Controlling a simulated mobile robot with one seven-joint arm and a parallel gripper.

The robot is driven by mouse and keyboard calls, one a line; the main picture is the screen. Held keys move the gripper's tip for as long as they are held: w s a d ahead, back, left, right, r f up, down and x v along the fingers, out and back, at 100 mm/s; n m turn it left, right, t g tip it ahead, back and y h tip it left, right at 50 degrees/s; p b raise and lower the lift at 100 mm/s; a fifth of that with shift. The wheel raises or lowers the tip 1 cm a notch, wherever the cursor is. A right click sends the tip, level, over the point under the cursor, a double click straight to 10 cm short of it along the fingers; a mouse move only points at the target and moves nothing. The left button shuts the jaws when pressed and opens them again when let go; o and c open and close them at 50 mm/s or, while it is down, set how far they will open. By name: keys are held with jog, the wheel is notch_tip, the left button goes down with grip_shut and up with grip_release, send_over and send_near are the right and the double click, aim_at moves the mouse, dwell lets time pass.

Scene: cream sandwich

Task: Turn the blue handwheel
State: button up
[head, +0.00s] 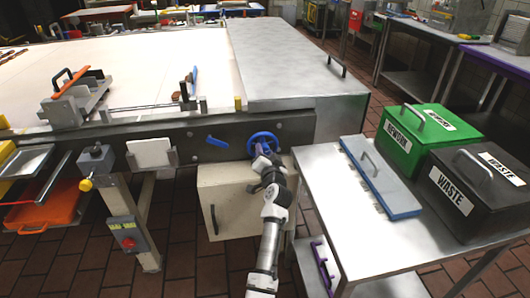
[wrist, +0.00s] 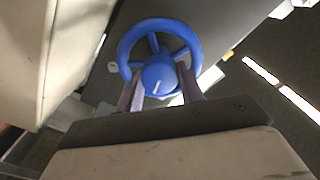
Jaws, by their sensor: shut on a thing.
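The blue handwheel (head: 262,144) is mounted on the dark side rail of the long machine. In the wrist view the handwheel (wrist: 159,62) shows its round rim, spokes and a domed hub with a pale mark. My gripper (head: 264,158) reaches up to the wheel's lower part from the front. In the wrist view the two fingers of my gripper (wrist: 162,92) stand on either side of the hub, shut on the handwheel. The exact contact of the fingertips is partly hidden by the hub and rim.
A blue lever (head: 217,142) sits on the rail left of the wheel. A cream cabinet (head: 232,200) is below. At right a metal table (head: 375,250) carries a blue lid (head: 380,177), a green bin (head: 412,138) and a black waste bin (head: 475,190).

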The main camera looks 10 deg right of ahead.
jog(key=m+p, duration=0.1)
jog(key=m, duration=0.4)
jog(key=shift+m+p, duration=0.3)
jog(key=shift+p, duration=0.1)
jog(key=m+p, duration=0.2)
jog(key=m, duration=0.3)
jog(key=m+p, duration=0.3)
jog(key=m, duration=0.2)
jog(key=shift+m, duration=0.4)
jog(key=shift+f+m+p, duration=0.1)
jog(key=shift+m+p, duration=1.2)
jog(key=shift+m, duration=1)
jog(key=o, duration=1)
jog(key=s, duration=1.3)
jog(key=shift+s, duration=0.4)
